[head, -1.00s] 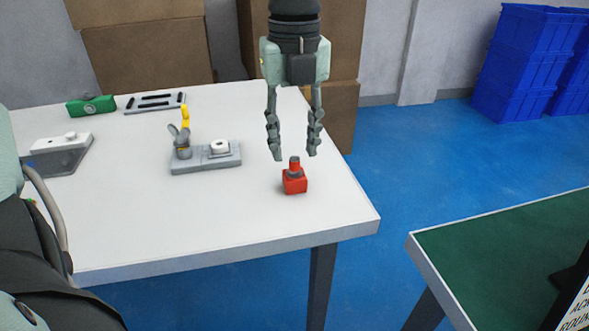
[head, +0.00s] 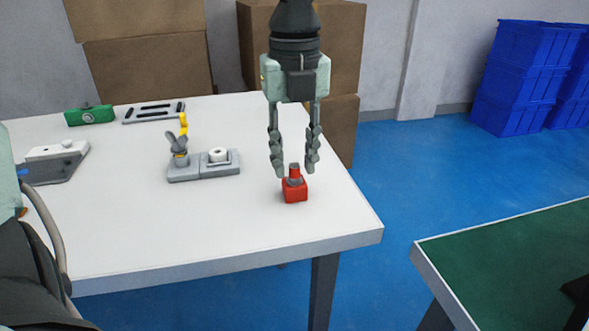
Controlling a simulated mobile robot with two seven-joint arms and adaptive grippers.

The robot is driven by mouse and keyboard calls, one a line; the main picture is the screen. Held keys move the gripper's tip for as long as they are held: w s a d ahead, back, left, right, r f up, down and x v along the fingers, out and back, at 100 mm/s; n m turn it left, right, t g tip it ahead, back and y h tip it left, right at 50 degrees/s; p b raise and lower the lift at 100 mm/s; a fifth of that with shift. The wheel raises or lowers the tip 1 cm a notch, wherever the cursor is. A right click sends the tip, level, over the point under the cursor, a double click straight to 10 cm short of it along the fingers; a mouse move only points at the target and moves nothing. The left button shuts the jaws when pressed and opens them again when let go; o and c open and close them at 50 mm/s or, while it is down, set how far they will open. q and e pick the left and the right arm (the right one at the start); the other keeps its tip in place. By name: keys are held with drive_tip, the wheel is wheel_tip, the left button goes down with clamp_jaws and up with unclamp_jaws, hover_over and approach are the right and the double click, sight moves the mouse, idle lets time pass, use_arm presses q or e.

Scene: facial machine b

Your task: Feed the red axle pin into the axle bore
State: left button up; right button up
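The red axle pin (head: 294,171) stands upright on the white table near its right edge. It shows as a narrow red top and a grey collar above a red block (head: 295,192); I cannot tell whether the block is part of it. A grey fixture (head: 205,172) to the left carries a white ring-like part (head: 218,155) and a grey and yellow part (head: 178,150). I cannot make out the axle bore.
On the white table (head: 200,235), a green block (head: 90,115), a slotted grey tray (head: 154,112) and a grey-white device (head: 58,160) lie at the back and left. The table's front is clear. A green-topped table (head: 510,255) stands at right.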

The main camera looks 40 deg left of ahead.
sight(296, 164)
use_arm(q)
drive_tip(key=c, duration=0.6)
clamp_jaws()
wheel_tip(296, 164, up, 7)
drive_tip(key=p, duration=0.3)
drive_tip(key=shift+w+f, duration=0.1)
drive_tip(key=shift+f, duration=0.1)
drive_tip(key=shift+d+r, duration=0.1)
drive_tip(key=shift+r, duration=0.15)
